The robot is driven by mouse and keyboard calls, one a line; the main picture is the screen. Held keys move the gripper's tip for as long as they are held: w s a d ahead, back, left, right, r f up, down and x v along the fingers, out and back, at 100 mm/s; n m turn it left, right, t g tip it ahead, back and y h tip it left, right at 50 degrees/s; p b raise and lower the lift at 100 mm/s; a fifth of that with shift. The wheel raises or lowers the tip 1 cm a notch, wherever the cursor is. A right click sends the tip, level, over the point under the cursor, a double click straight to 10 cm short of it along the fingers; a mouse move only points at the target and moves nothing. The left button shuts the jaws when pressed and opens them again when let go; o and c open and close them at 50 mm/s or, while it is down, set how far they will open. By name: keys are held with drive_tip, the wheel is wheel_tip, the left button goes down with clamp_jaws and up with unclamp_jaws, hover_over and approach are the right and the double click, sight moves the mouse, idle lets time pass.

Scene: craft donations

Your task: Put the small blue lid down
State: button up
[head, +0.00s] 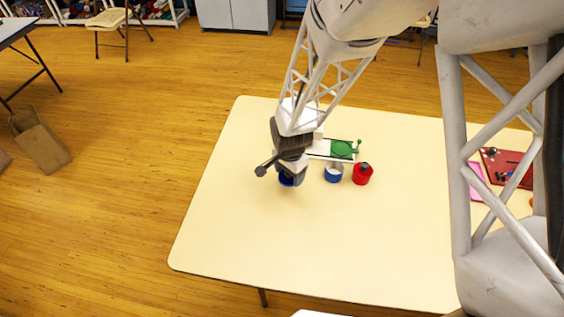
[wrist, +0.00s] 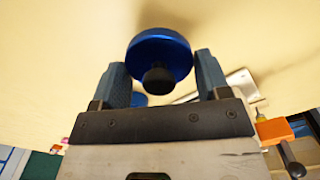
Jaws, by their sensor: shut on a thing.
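The small blue lid (wrist: 160,46) is a round blue disc with a black knob (wrist: 158,80), seen in the wrist view. My gripper (wrist: 160,72) is shut on it, with one finger on each side. In the head view my gripper (head: 290,172) is over the left part of the cream table (head: 300,240), and a bit of the lid (head: 286,182) shows under it. Whether the lid touches the table I cannot tell.
Right of my gripper stand an open blue-and-white pot (head: 333,176) and a red pot (head: 362,177) with a dark top. Behind them lies a green item (head: 342,149). A red tray (head: 512,180) and a pink piece (head: 478,182) lie far right. The table's front is clear.

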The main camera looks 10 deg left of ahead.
drive_tip(key=w+a, duration=0.1)
drive_tip(key=w, duration=0.1)
drive_tip(key=w+a, duration=0.1)
drive_tip(key=w, duration=0.1)
drive_tip(key=w+a, duration=0.1)
drive_tip(key=w, duration=0.2)
drive_tip(key=shift+w+a+f, duration=0.1)
drive_tip(key=shift+a+f, duration=0.15)
drive_tip(key=shift+f, duration=0.1)
drive_tip(key=shift+f, duration=0.1)
drive_tip(key=shift+f, duration=1.65)
drive_tip(key=shift+f, duration=0.2)
drive_tip(key=o, duration=0.9)
drive_tip(key=shift+r, duration=0.2)
wheel_tip(320, 180, up, 12)
